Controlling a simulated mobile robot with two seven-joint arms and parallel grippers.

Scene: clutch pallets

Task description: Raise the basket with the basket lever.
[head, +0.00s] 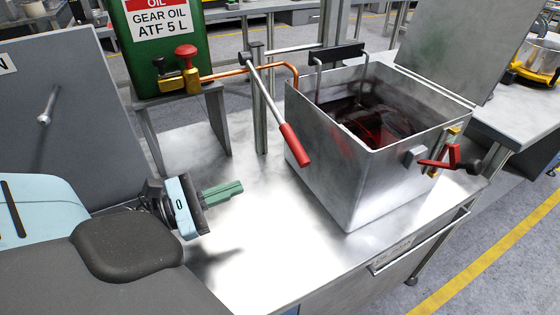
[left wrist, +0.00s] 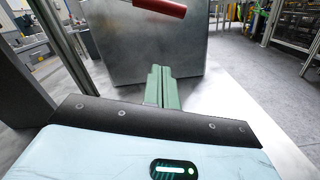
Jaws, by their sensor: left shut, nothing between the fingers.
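The basket lever (head: 274,110) is a steel bar with a red grip, slanting down from a post to the front left of the tank. Its red grip also shows at the top of the left wrist view (left wrist: 163,7). The basket (head: 360,125) sits low in the dark red liquid of the open metal tank (head: 340,190); most of it is hidden, and its hanger rods rise to a black bar. My left gripper (head: 238,187) has green fingers, shut and empty, above the bench, left of and below the red grip, apart from it. My right gripper is not in view.
A green gear oil can (head: 150,50) with a valve and copper pipe stands on a metal stand (head: 215,120) behind. The tank's lid (head: 465,45) is open. A red-handled tap (head: 440,163) juts from the tank's right side. The bench top (head: 270,240) in front is clear.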

